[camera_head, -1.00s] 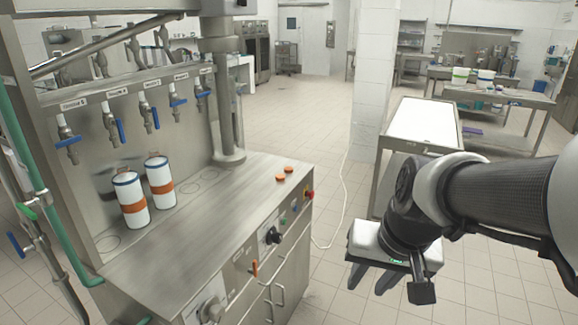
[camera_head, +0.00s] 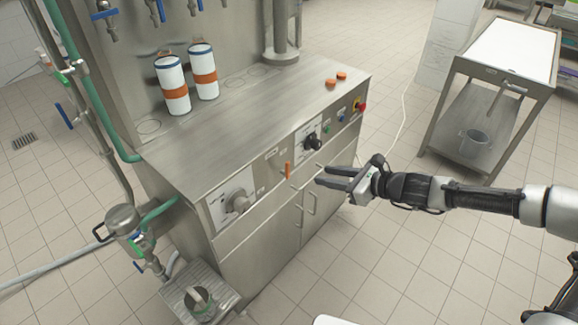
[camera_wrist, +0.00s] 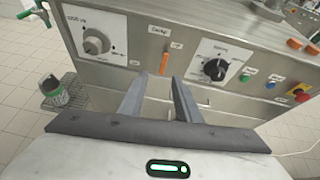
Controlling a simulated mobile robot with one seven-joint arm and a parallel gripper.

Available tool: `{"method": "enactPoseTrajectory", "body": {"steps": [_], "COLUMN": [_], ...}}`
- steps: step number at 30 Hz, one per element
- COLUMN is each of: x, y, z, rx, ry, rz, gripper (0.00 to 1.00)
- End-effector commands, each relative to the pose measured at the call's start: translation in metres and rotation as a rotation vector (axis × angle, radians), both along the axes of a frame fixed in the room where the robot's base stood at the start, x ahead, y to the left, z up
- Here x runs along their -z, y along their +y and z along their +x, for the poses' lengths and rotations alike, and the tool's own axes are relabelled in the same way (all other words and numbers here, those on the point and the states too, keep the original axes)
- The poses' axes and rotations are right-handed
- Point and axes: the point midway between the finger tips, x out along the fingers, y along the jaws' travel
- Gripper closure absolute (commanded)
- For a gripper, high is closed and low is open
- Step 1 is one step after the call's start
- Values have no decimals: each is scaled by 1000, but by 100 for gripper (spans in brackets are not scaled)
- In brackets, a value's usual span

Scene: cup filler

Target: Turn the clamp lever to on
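The clamp lever is most likely the small orange lever (camera_head: 287,169) on the machine's front panel, between a grey knob and a black knob. It stands upright, and its label is too small to read surely. In the wrist view the orange lever (camera_wrist: 164,63) is straight ahead, just beyond and between the fingertips. My gripper (camera_head: 318,176) is open and empty, to the right of the lever and in front of the panel. In the wrist view the two fingers (camera_wrist: 158,80) are apart with nothing between them.
The grey knob (camera_head: 238,202) is left of the lever and the black knob (camera_head: 313,142) is right. Green and blue buttons and a red stop button (camera_head: 361,105) follow. Two white cups (camera_head: 172,84) (camera_head: 203,71) stand on the steel top (camera_head: 235,115). Cabinet handles (camera_head: 309,202) stick out below.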

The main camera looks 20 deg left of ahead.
Motion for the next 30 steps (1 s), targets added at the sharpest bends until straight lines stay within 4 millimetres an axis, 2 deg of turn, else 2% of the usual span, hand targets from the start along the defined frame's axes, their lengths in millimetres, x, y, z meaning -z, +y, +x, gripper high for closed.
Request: {"method": "enactPoseTrajectory", "body": {"steps": [5, 8, 24, 30], "x": [1, 6, 50, 61], "y": [4, 15, 113, 138], "z": [12, 16, 55, 66], "rx": [54, 53, 49, 50], "ry": [40, 42, 40, 39], "rz": [57, 57, 53, 52], "gripper": [70, 70, 70, 70]}}
